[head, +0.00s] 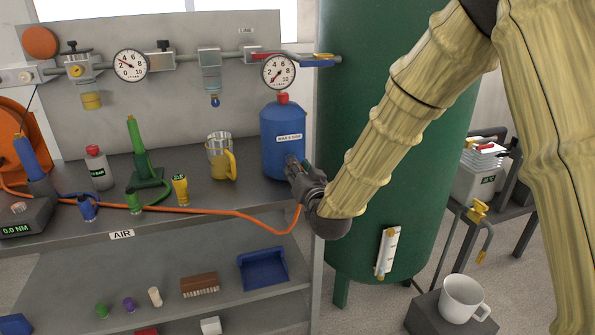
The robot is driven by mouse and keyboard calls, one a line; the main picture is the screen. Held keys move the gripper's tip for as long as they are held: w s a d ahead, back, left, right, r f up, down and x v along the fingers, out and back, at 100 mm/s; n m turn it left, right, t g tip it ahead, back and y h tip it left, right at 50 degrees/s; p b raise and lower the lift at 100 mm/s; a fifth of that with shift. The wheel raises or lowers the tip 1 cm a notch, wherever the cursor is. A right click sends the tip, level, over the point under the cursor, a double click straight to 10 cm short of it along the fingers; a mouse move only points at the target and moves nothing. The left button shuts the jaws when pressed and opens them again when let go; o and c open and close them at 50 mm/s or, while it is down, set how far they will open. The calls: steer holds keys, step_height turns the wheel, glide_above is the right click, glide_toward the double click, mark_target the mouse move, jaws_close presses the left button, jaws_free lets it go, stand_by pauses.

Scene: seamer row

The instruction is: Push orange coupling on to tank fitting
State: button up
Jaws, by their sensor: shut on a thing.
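My gripper (293,166) is shut at the lower right side of the blue tank (283,128), which has a red cap and a white label. An orange hose (232,212) runs along the bench and curves up under my gripper. The orange coupling at its end is hidden by the gripper's dark body. No tank fitting shows clearly; the side of the blue tank by the fingers is covered. I cannot tell whether the coupling touches a fitting.
The large green tank (375,215) stands close behind my wrist. A yellow-handled mug (220,158), a yellow cylinder (180,189) and a green tool (140,150) stand left on the bench. Gauges (278,71) and a pipe run above. A white mug (461,298) sits lower right.

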steer(key=shift+w, duration=0.1)
steer(key=o, duration=1)
steer(key=v, duration=1.2)
